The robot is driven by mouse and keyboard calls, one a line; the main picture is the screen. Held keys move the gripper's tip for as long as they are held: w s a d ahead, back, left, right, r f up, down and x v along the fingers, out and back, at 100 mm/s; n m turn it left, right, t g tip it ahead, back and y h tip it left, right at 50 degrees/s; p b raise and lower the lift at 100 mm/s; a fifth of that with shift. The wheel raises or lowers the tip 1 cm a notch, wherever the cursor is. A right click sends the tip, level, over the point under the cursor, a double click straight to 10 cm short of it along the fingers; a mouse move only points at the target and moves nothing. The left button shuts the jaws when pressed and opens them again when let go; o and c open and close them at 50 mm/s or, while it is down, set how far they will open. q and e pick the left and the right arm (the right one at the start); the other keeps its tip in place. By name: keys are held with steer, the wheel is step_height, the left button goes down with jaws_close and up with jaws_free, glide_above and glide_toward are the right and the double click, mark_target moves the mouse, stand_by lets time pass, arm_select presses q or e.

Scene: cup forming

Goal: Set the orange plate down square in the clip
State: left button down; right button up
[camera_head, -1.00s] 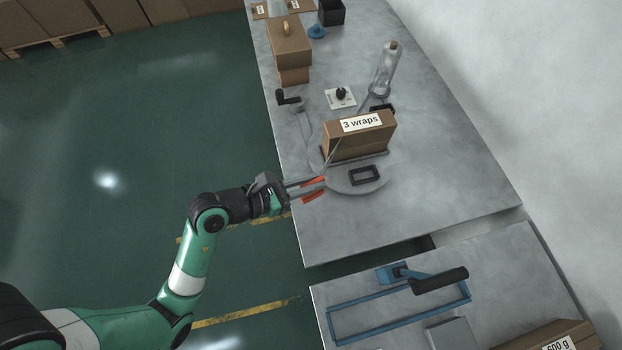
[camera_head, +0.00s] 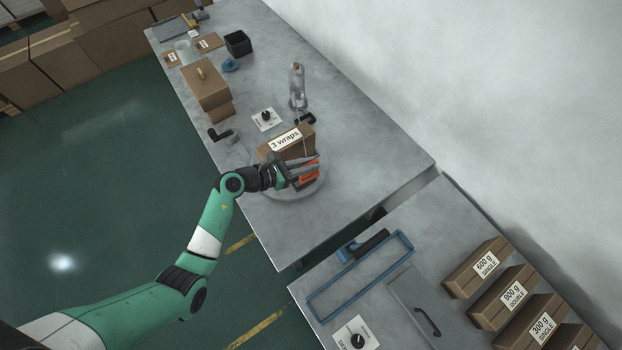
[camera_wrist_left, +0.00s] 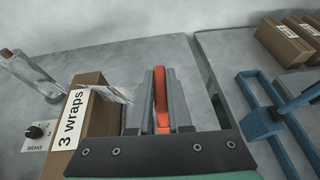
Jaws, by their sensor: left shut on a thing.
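My left gripper (camera_head: 304,172) is over the round grey turntable (camera_head: 287,196), just in front of the "3 wraps" box (camera_head: 272,150). It is shut on the orange plate (camera_head: 309,170). In the left wrist view the plate (camera_wrist_left: 160,95) is a narrow upright orange strip between the two grey fingers, with the "3 wraps" box (camera_wrist_left: 97,120) close on the left. I cannot make out the clip; the gripper and arm cover part of the turntable. My right gripper is not in view.
A clear bottle-shaped roll (camera_head: 297,88), a brake dial (camera_head: 266,118) and a black crank handle (camera_head: 219,134) stand around the turntable. A blue frame sealer (camera_head: 350,285) and several labelled boxes (camera_head: 476,266) are on the nearer table. The wrapping table's right side is clear.

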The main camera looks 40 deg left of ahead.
arm_select(q)
steer(key=w+a+r+y+p, duration=0.1)
steer(key=w+a+r+p, duration=0.1)
steer(key=a+r, duration=0.3)
steer(key=shift+w+r+n+p, duration=0.25)
steer(key=shift+r+n+p, duration=0.15)
steer(key=shift+r+p, duration=0.4)
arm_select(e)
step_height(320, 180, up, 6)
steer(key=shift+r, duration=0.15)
arm_select(q)
step_height(320, 180, down, 20)
steer(key=b, duration=1.6)
steer(key=shift+r+b, duration=0.15)
steer(key=shift+b, duration=0.2)
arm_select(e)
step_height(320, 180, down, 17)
arm_select(q)
steer(key=c, duration=0.8)
jaws_free()
steer(key=shift+o, duration=0.2)
steer(key=shift+s, duration=0.1)
